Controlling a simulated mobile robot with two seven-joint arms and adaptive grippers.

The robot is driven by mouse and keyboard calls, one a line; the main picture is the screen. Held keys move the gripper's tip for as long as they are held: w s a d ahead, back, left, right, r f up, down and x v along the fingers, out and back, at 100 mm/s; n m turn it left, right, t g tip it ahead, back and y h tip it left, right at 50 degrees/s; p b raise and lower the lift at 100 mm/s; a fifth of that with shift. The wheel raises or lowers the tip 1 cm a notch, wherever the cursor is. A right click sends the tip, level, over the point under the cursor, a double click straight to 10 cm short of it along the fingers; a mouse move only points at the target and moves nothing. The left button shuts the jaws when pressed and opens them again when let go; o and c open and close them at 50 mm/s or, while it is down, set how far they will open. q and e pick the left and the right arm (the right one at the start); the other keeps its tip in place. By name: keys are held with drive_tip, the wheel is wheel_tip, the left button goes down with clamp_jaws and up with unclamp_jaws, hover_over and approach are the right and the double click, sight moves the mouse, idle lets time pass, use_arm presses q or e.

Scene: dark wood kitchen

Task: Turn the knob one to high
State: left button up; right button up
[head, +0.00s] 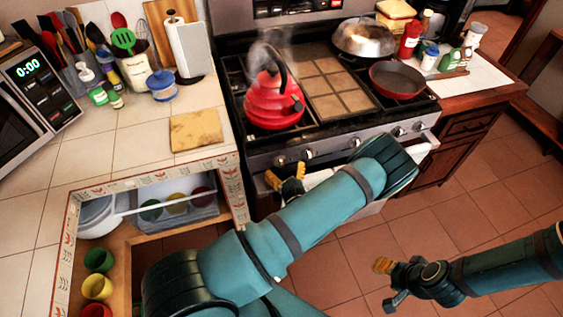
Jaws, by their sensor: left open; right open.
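The stove (330,148) has a row of knobs along its front panel. The leftmost knob (280,160) shows just above my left gripper, and another knob (307,154) is to its right. Further right are a middle knob (354,142) and right-hand knobs (399,131). I cannot read their settings. My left gripper (286,178) is open, with its yellow fingertips apart just below the leftmost knob; contact cannot be told. My own arm hides the rest of this gripper. My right gripper (386,280) is open and empty over the floor at the lower right.
A steaming red kettle (273,100) sits on the left burners. A red pan (397,80) and a lidded pan (364,38) stand on the right. The tiled floor (480,190) at right is clear.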

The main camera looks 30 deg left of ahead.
sight(278, 162)
use_arm(q)
drive_tip(key=shift+x, duration=1.6)
drive_tip(key=c, duration=1.2)
drive_tip(key=shift+c, duration=0.2)
drive_tip(key=shift+n, duration=0.3)
drive_tip(key=n, duration=0.4)
drive_tip(key=shift+s+a, duration=0.2)
drive_tip(key=shift+s, duration=0.05)
drive_tip(key=n, duration=0.4)
drive_tip(key=shift+s+a+f, duration=0.1)
drive_tip(key=shift+s+f, duration=0.05)
drive_tip(key=shift+n, duration=0.3)
